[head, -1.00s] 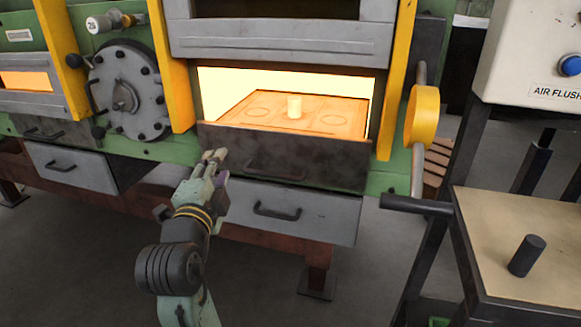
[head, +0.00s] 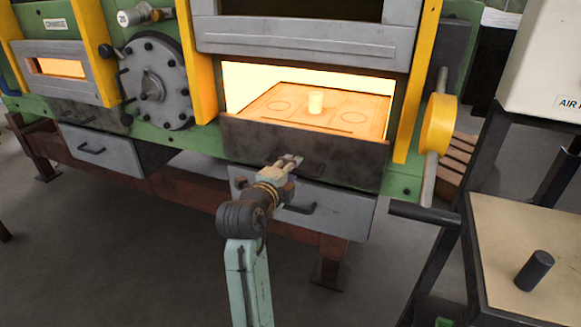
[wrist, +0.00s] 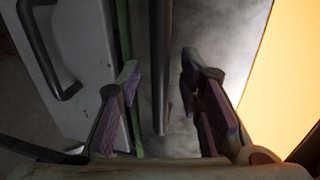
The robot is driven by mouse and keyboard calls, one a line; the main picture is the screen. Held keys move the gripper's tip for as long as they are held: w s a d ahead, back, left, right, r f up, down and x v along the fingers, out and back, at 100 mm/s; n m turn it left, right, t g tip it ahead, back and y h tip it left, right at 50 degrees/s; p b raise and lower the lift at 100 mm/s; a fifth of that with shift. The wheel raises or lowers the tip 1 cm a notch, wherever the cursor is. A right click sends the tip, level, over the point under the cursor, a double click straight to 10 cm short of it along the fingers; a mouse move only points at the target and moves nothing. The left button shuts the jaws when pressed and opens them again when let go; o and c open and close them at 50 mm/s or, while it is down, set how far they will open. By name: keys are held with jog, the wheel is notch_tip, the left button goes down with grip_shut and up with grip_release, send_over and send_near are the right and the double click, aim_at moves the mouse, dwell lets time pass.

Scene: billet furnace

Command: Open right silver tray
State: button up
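The right silver tray (head: 345,213) is a grey drawer under the glowing right furnace opening. It sits shut, and my arm hides part of its front. Its black bar handle (head: 298,208) shows just right of my wrist, and in the wrist view the handle (wrist: 63,92) is at the left, outside my fingers. My gripper (head: 297,160) is open in front of the dark panel (head: 245,137) above the tray. In the wrist view a dark bar handle (wrist: 160,75) runs between my spread fingers (wrist: 162,85). I cannot tell whether they touch it.
A left silver tray (head: 105,150) sits shut. A table (head: 510,215) with a dark cylinder (head: 534,270) stands at the right. The floor in front is clear.

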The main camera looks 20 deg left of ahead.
jog(key=shift+w, duration=0.3)
jog(key=shift+c, duration=0.5)
grip_shut()
